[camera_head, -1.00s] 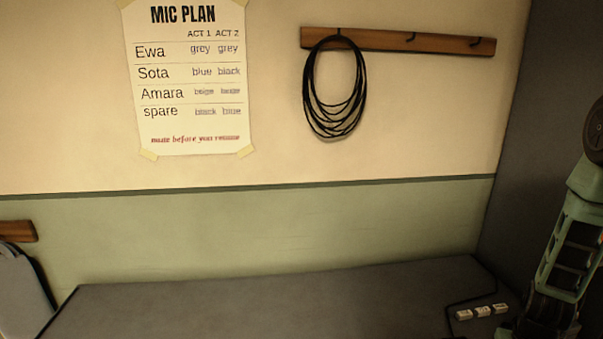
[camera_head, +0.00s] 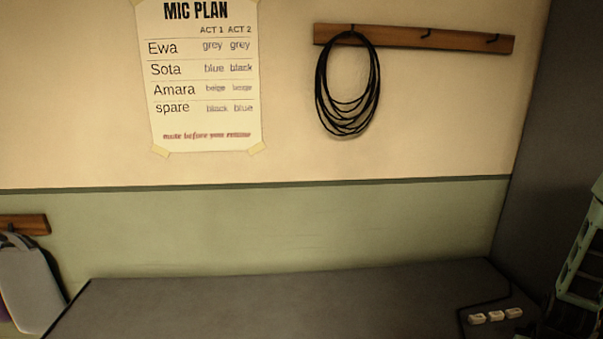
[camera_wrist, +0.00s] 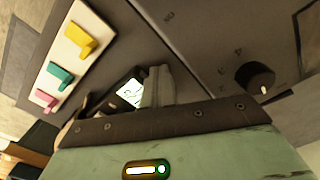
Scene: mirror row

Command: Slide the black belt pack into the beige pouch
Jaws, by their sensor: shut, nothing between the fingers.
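I cannot make out the black belt pack or the beige pouch in either view. My gripper (camera_wrist: 158,86) shows in the wrist view beyond its brown band and green housing. Its fingers are together, with nothing visible between them. A small white panel with dark lines (camera_wrist: 131,93) shows just left of the fingers; I cannot tell what it belongs to. In the head view only part of my arm shows at the right edge, and the gripper is out of frame there.
A grey counter (camera_head: 260,305) has bare room, with small white blocks (camera_head: 495,315) at its right. A grey bag (camera_head: 28,285) hangs at left. Black cable (camera_head: 347,85) hangs by the mic plan (camera_head: 203,75). The wrist view shows coloured hooks (camera_wrist: 62,73) and a dark knob (camera_wrist: 258,77).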

